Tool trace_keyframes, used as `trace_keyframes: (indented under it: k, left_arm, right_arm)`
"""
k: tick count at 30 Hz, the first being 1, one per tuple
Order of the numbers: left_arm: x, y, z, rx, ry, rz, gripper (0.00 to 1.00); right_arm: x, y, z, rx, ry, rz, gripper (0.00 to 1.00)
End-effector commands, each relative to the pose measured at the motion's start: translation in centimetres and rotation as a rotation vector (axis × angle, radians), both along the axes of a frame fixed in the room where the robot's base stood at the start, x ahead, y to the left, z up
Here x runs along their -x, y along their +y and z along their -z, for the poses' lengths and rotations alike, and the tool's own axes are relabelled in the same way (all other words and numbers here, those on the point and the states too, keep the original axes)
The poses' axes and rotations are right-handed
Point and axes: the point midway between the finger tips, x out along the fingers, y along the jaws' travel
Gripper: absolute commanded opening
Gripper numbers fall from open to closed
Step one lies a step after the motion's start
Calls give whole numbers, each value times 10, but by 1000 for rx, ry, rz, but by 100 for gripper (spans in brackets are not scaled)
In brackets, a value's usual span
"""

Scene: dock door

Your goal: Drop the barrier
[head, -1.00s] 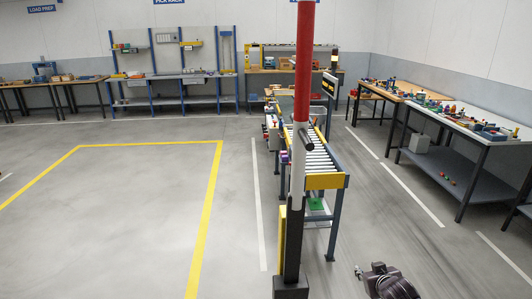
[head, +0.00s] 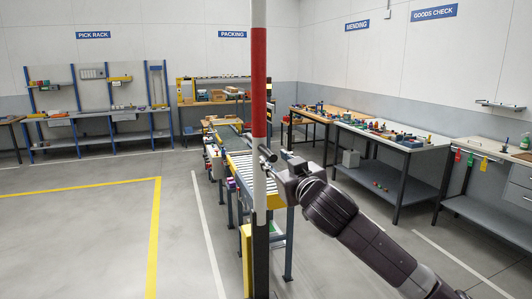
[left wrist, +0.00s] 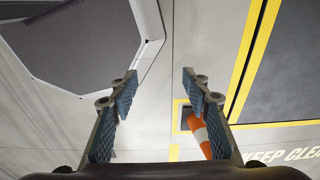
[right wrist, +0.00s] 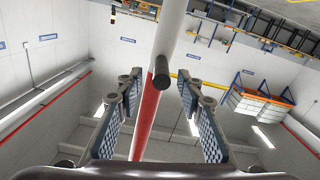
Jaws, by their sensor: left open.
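The barrier is a red and white pole (head: 259,85) standing upright on a dark post with a yellow side (head: 247,262). A short dark handle (head: 267,154) sticks out of the pole. My right gripper (head: 281,172) is at the pole, close to the handle. In the right wrist view the handle (right wrist: 163,73) points towards the camera, between the spread fingertips of my right gripper (right wrist: 160,86). A gap shows on both sides of it. My left gripper (left wrist: 155,85) is open and empty in the left wrist view, outside the head view.
A roller conveyor (head: 240,168) stands just behind the barrier. Benches with small parts (head: 385,135) line the right wall. Yellow floor lines (head: 155,225) mark open floor at left. In the left wrist view an orange and white cone (left wrist: 199,136) stands on the floor.

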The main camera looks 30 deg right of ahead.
Motion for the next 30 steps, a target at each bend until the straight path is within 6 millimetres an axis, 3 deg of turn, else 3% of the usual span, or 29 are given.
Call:
trace_keyframes:
  k: [10,23,30]
  left_arm:
    - [-1,11,-26,-13,-1,2,44]
    - [-1,12,-28,-14,0,0,44]
    - [0,12,-27,-15,1,0,44]
  right_arm:
    - [-47,-12,-3,-1,0,1,34]
    - [-57,-13,0,1,0,-1,34]
    - [-56,-13,0,1,0,-1,10]
